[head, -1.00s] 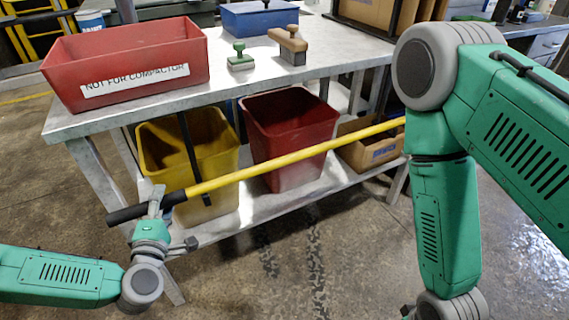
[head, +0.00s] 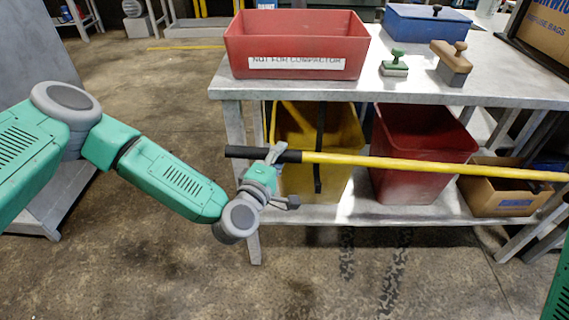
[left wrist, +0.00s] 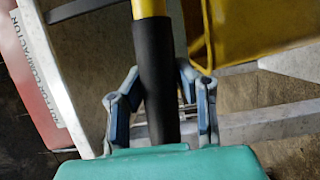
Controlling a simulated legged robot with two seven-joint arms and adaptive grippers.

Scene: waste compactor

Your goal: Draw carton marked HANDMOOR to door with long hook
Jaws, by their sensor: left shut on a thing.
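The long pole (head: 420,165), yellow with a black grip, runs nearly level in front of the bench, from the middle out past the right edge of the head view. Its far end is out of view, so no hook shows. My left gripper (head: 277,157) is shut on the black grip near its end. In the left wrist view the black grip (left wrist: 157,75) passes between its blue-padded fingers (left wrist: 160,100). My right gripper is out of view. No carton marked HANDMOOR can be read, and no compactor door is identifiable.
The metal bench (head: 490,80) bears a red bin (head: 297,45) marked NOT FOR COMPACTOR, a blue box (head: 428,22) and two stamps. Its lower shelf holds a yellow bin (head: 340,180), a dark red bin (head: 420,150) and an open carton (head: 497,195). The floor in front is clear.

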